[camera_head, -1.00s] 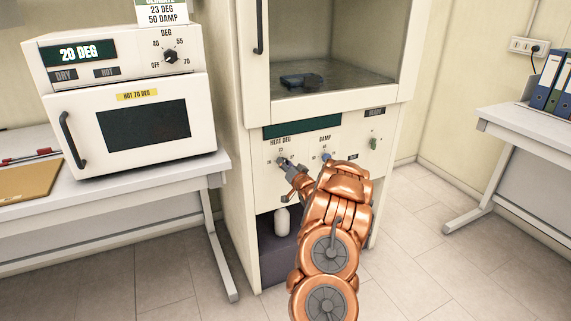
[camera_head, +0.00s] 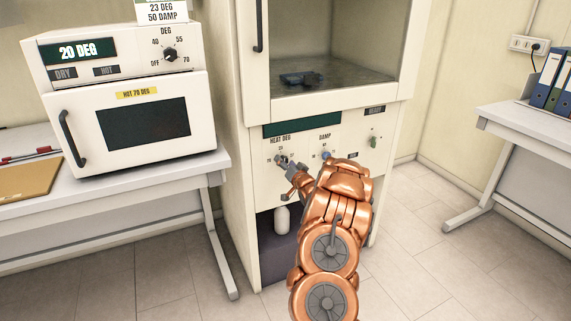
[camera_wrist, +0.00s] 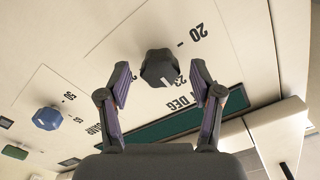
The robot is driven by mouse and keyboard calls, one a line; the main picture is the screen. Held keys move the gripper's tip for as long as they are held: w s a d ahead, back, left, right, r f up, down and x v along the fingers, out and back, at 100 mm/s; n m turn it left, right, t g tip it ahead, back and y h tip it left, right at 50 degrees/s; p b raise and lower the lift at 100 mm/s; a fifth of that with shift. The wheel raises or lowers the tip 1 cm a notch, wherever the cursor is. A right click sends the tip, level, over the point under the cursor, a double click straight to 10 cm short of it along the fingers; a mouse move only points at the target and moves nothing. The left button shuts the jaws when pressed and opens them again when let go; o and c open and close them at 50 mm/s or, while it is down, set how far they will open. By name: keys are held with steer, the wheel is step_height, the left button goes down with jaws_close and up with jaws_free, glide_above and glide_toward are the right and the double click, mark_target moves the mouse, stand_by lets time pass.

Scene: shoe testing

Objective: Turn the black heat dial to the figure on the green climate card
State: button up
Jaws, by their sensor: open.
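The black heat dial (camera_wrist: 160,68) is on the cream cabinet panel, between the fingers of my gripper (camera_wrist: 160,85) in the wrist view. The fingers are open, with a visible gap on both sides of the dial. The dial's white mark points towards a partly covered figure that looks like 23. A figure 20 is printed beside the dial. In the head view my gripper (camera_head: 288,166) is at the HEAT DEG dial and mostly hides it. The green-topped climate card (camera_head: 162,13) stands on the oven and reads 23 DEG, 50 DAMP.
A blue damp dial (camera_wrist: 47,118) and a green switch (camera_wrist: 14,152) are on the same panel. A dark green strip (camera_head: 302,128) runs above the dials. The white oven (camera_head: 70,85) stands on the left table. Clear floor lies to the right.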

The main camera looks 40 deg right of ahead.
steer(key=v, duration=1.2)
steer(key=shift+w, duration=0.1)
stand_by(0.4)
